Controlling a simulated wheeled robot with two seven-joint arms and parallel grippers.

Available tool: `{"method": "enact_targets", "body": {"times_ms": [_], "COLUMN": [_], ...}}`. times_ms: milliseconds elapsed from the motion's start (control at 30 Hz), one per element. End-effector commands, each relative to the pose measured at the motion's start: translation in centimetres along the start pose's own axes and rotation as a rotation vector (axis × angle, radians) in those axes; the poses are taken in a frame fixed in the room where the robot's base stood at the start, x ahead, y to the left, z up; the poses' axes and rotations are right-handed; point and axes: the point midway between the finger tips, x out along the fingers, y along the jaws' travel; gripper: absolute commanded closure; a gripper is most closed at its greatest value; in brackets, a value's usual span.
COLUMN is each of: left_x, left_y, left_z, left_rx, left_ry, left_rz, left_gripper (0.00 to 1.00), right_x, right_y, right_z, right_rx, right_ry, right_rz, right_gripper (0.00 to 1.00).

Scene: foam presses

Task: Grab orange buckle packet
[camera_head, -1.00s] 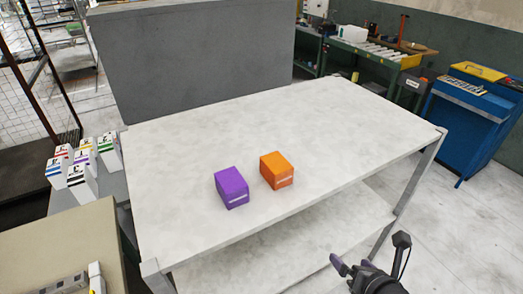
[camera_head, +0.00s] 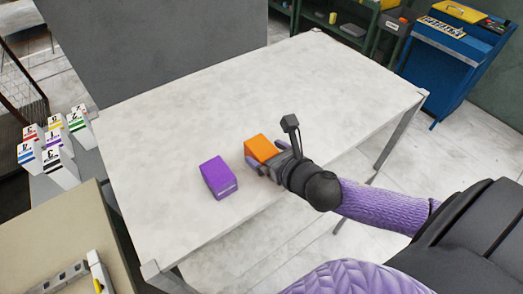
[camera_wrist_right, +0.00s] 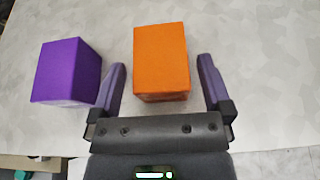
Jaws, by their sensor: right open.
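The orange buckle packet (camera_head: 262,148) is a small box on the white table (camera_head: 300,85), near its front edge. It also shows in the right wrist view (camera_wrist_right: 161,58), between the two fingers and apart from both. My right gripper (camera_wrist_right: 162,85) is open around the packet's near part. In the head view my right gripper (camera_head: 264,163) reaches in from the right and hides the packet's near side. A purple box (camera_head: 217,178) sits to the left of the orange packet; in the wrist view the purple box (camera_wrist_right: 68,70) is just outside the left finger. My left gripper is not in view.
Several labelled white boxes (camera_head: 53,158) stand on a grey surface at the left. A grey panel (camera_head: 150,45) rises behind the table. A blue cabinet (camera_head: 440,55) stands at the back right. The far part of the tabletop is clear.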

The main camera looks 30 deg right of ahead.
Motion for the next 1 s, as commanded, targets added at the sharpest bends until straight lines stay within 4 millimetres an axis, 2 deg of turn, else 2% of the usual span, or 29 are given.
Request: {"method": "enact_targets", "body": {"times_ms": [267,700,900,1000], "left_x": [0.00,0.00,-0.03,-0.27], "left_y": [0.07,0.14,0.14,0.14], "left_z": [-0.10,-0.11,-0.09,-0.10], "left_rx": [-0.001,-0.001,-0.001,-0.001], "left_ry": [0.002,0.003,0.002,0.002], "left_rz": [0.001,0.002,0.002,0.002], "left_gripper": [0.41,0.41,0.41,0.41], "right_x": [0.54,0.50,0.48,0.19], "right_y": [0.01,0.00,0.00,0.00], "right_z": [-0.03,-0.03,0.05,0.83], "right_rx": [-0.001,0.000,0.000,-0.001], "right_ry": [0.000,0.000,0.000,-0.002], "right_rz": [0.000,0.000,0.000,0.001], "right_gripper": [0.02,0.94,0.94,0.94]}}
